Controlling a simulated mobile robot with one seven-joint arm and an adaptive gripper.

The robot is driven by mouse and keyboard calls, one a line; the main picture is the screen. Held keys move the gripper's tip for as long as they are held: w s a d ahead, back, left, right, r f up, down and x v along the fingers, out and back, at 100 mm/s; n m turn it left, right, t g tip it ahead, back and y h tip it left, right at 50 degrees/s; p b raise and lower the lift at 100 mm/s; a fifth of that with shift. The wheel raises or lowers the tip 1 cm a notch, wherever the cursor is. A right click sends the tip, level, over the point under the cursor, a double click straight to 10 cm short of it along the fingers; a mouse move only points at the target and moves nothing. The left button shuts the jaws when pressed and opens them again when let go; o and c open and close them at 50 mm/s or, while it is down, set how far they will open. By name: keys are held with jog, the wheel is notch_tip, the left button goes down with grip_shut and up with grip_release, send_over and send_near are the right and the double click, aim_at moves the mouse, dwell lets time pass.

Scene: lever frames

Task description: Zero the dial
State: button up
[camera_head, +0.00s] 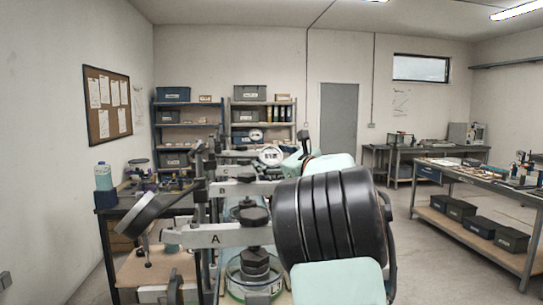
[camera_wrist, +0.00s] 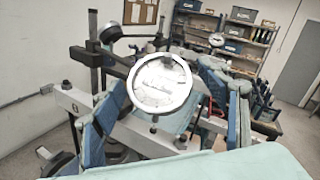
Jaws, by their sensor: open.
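A round dial (camera_wrist: 160,84) with a pale face and silver rim fills the middle of the wrist view. Its markings and needle are too blurred to read. My gripper (camera_wrist: 163,74) is open, with one blue-padded finger on each side of the dial in the picture; I cannot tell whether either touches it. In the head view a white-faced dial (camera_head: 271,155) shows just left of my pale green wrist, probably the same one. My fingers are mostly hidden there behind my arm.
A lever frame marked A (camera_head: 215,239) stands in front, with a weight stack (camera_head: 255,262) and a tilted lever (camera_head: 146,208). Another dial (camera_wrist: 217,40) shows farther back. Posts and beams crowd the bench. A workbench (camera_head: 480,182) stands right, across open floor.

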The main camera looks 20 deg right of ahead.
jog(key=c, duration=1.2)
jog(key=shift+f+m+b, duration=0.2)
jog(key=shift+m+b, duration=0.1)
jog(key=shift+b, duration=0.6)
jog(key=shift+a+m+t+h+b, duration=0.1)
jog(key=shift+m+t+h+b, duration=0.4)
jog(key=shift+b, duration=0.7)
jog(key=shift+m+h+b, duration=0.6)
jog(key=shift+m+b, duration=0.1)
jog(key=shift+b, duration=0.35)
jog(key=shift+r+m+h+b, duration=0.1)
jog(key=shift+m+h+b, duration=0.5)
jog(key=shift+m+b, duration=0.1)
jog(key=o, duration=1.2)
